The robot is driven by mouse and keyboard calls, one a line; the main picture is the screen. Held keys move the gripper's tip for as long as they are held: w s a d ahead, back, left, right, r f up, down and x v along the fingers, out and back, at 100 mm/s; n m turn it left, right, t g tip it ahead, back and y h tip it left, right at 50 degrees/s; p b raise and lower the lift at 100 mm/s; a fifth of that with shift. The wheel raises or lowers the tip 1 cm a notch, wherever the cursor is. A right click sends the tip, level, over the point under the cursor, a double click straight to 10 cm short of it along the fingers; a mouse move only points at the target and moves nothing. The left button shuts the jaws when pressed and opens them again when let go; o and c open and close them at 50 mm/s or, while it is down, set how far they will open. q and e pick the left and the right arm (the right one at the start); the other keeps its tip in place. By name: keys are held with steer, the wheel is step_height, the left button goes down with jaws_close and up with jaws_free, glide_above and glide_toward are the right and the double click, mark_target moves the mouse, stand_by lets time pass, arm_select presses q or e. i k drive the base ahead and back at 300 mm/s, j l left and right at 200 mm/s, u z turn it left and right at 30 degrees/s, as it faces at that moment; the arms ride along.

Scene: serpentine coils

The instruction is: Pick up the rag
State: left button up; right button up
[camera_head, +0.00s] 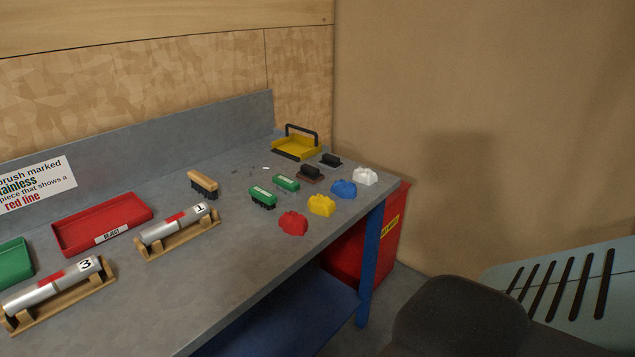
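Several crumpled rag-like lumps lie on the right end of the grey workbench (262,262): a red one (293,223), a yellow one (321,205), a blue one (344,188) and a white one (365,176). They lie in a slanting row near the bench's front edge, apart from one another. Neither of my grippers shows in the head view.
Brushes (203,184) and small blocks (286,183) stand behind the lumps, with a yellow dustpan-like tray (296,147) at the back. A red tray (102,222) and two marked tubes (173,226) on wooden cradles lie left. A red bin (352,252) stands below.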

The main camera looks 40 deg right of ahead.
mark_target(341, 189)
steer(key=z, duration=1.1)
steer(key=i+l+u, duration=0.15)
steer(key=l+u, duration=0.15)
